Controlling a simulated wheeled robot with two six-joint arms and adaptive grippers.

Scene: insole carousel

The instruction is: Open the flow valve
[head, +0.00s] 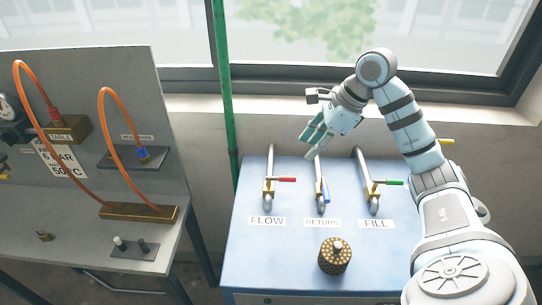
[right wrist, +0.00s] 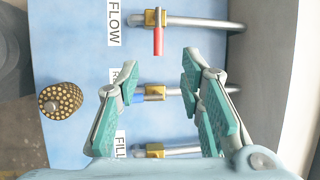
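The flow valve has a red handle (head: 285,180) on a brass body, above the FLOW label (head: 267,221); the handle lies crosswise to its pipe (head: 270,160). In the right wrist view the red handle (right wrist: 158,42) is ahead of the fingertips and apart from them. My right gripper (head: 317,140) is open and empty, above the back of the blue bench near the return pipe. Its spread fingers (right wrist: 150,78) also show in the right wrist view. My left gripper is not in view.
The return valve's blue handle (head: 326,193) lies along its pipe. The fill valve's green handle (head: 391,182) lies crosswise. A dotted round knob (head: 335,257) stands at the front of the bench (head: 255,262). A grey panel with orange hoses (head: 108,130) is at left.

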